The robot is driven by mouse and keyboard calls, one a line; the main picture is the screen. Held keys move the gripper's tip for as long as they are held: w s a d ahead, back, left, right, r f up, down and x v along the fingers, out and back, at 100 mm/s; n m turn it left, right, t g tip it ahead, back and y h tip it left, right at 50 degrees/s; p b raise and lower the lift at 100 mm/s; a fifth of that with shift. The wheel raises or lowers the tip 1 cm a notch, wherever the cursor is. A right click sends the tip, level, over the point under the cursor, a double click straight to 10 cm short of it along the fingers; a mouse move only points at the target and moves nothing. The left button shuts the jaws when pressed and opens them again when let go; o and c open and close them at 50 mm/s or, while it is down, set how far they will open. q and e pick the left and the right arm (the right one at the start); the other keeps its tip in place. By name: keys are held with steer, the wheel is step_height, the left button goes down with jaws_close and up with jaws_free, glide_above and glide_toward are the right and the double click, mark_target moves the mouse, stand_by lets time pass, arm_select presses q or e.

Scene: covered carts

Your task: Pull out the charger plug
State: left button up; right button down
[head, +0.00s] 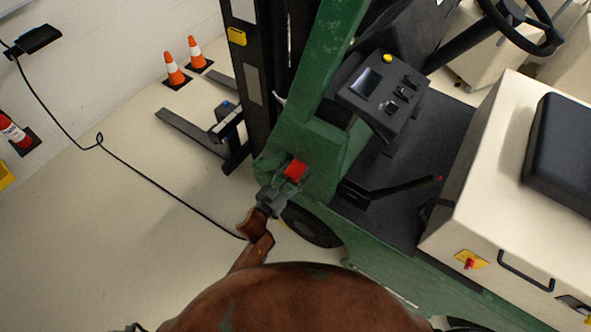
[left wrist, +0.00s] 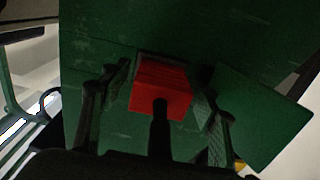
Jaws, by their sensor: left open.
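The red charger plug (head: 296,170) sits at the green side of the forklift (head: 335,172), low on its front body. In the left wrist view the red plug (left wrist: 160,88) is a block with a black cable end (left wrist: 160,130) coming toward the camera. My left gripper (head: 284,180) is at the plug. In the left wrist view my left gripper (left wrist: 157,98) is open, with one finger on each side of the plug and a visible gap at each side. My right gripper does not show.
A black cable (head: 170,192) runs across the floor from a wall box (head: 34,40) toward my arm. The forks (head: 192,133) and mast stand beyond the plug.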

mark_target(286, 182)
arm_select(q)
steer(key=shift+c, duration=0.2)
stand_by(0.3)
steer(key=c, duration=0.6)
jaws_close()
steer(key=shift+s+p, duration=0.1)
steer(key=shift+p, duration=0.2)
steer(key=shift+p+v, duration=0.7)
steer(key=shift+v, duration=0.65)
steer(key=shift+p+v, duration=0.8)
steer(key=shift+v, duration=0.8)
